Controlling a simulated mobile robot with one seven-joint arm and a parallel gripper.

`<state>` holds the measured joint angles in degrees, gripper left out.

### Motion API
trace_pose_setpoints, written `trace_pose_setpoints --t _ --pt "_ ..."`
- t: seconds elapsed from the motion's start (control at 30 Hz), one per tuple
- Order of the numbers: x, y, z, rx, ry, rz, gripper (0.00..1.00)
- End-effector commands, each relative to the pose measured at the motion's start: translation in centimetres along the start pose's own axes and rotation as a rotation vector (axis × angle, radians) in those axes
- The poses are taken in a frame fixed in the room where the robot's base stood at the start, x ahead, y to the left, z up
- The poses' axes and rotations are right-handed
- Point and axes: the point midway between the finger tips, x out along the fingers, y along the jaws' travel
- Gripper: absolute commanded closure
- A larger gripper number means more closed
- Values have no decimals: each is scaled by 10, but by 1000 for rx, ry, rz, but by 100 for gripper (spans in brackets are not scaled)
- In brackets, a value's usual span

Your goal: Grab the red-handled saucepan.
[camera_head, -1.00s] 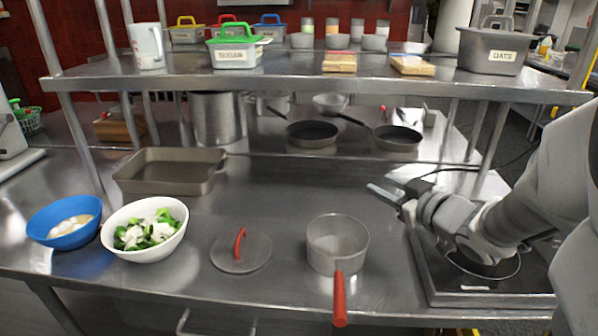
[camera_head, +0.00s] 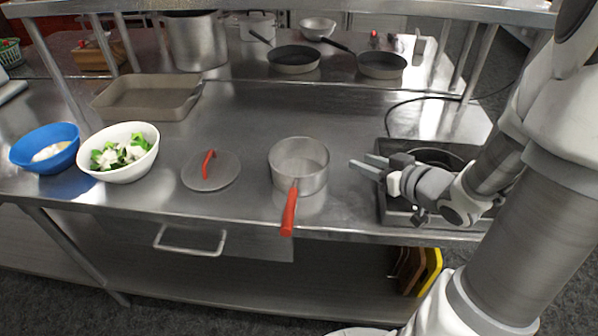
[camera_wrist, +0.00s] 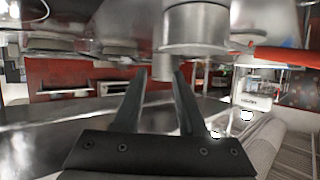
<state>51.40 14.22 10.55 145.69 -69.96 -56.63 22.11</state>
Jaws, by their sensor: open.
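In the wrist view the saucepan (camera_wrist: 196,28) shows upside down at the top, with the red handle (camera_wrist: 285,56) reaching right. My gripper (camera_head: 363,164) is open and empty, to the right of the saucepan and apart from it. Its two dark fingers (camera_wrist: 158,80) show spread in the wrist view, pointing toward the pan.
A lid with a red knob (camera_head: 222,173) lies left of the saucepan. A white bowl of greens (camera_head: 140,168), a blue bowl (camera_head: 70,156) and a baking tray (camera_head: 110,100) are further left. Two frying pans (camera_head: 292,62) stand behind. A burner (camera_head: 388,205) is under my arm.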

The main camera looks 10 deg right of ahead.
Motion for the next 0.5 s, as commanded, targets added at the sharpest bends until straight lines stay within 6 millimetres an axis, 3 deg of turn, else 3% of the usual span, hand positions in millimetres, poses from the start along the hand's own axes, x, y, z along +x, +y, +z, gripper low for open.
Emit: trace_pose_setpoints --t 0.07,0.3,0.5 --pt "6 -1 -3 5 -3 -3 60" --pt "62 -2 3 0 -1 -3 60" --pt "95 0 2 -1 -2 0 60"
